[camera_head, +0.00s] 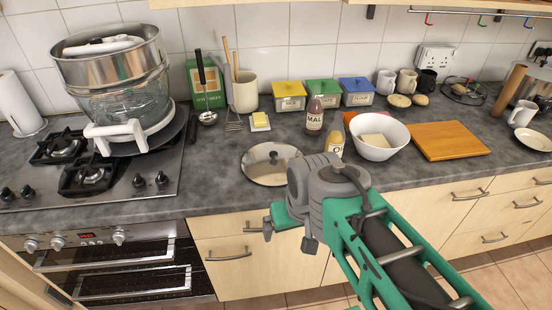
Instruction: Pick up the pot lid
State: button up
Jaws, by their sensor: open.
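The pot lid (270,163) is a round, shiny silver disc with a small dark knob. It lies on the grey worktop near its front edge. My gripper (288,234) is in front of the worktop edge, below and slightly right of the lid in the picture. It is open, with nothing seen between its fingers. It looks apart from the lid. My grey wrist and green arm hide the worktop edge just right of the lid.
A white bowl (381,139), a yellow-labelled bottle (335,143) and a sauce bottle (314,114) stand right of the lid. A butter dish (260,121) is behind it. A hob (90,175) with stacked pots is left. The worktop between hob and lid is clear.

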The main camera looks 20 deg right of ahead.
aim_at(264, 164)
jog(key=k, duration=0.5)
jog(key=z, duration=0.8)
jog(key=i, duration=0.85)
jog(key=u, duration=2.75)
jog(key=i, duration=0.5)
jog(key=z, duration=0.05)
